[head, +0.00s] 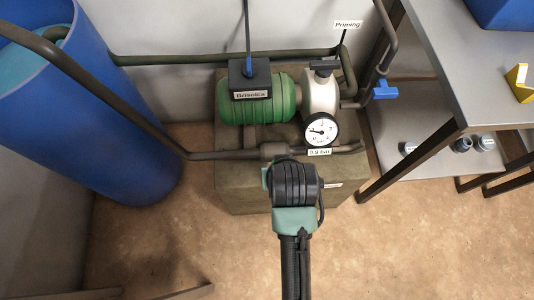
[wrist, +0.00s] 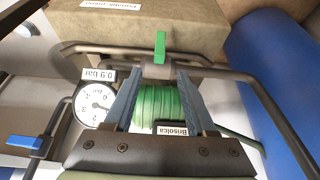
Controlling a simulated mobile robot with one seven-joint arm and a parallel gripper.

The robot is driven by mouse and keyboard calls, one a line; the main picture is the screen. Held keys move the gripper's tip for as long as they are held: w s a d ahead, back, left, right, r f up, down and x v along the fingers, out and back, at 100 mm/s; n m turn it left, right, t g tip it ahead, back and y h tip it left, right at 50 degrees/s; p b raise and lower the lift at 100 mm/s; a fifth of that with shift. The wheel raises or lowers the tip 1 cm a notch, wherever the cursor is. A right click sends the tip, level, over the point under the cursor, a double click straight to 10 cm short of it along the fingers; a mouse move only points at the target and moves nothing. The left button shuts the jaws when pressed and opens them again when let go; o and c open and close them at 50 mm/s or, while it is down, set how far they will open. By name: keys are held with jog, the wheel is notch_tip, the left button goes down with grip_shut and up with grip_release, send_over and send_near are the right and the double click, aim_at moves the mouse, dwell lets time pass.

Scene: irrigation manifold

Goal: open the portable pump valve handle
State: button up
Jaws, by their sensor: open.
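In the wrist view, a small green valve handle (wrist: 160,45) stands on the grey valve body of the pipe in front of the pump block. It appears as a short bar across the pipe line. My gripper (wrist: 159,76) is open and empty; its two blue-grey fingers lie on either side of the handle's line in the picture, with the handle just beyond the tips. No contact shows. In the head view, my gripper (head: 292,183) is over the block's front edge and hides the handle; the valve body (head: 274,150) shows just behind it. An upside-down pump label (wrist: 98,5) is on the block.
The green pump (head: 258,104) and pressure gauge (head: 320,130) sit behind the pipe. A blue valve handle (head: 385,90) is at right. A blue barrel (head: 95,110) stands at left, a grey table (head: 480,75) at right. A pipe (head: 110,90) crosses the left side.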

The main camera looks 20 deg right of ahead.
jog(key=b+x, duration=0.2)
jog(key=x, duration=0.4)
jog(key=b+x, duration=0.3)
jog(key=x, duration=0.4)
jog(key=shift+s+f, duration=0.1)
jog(key=shift+s, duration=0.15)
grip_shut()
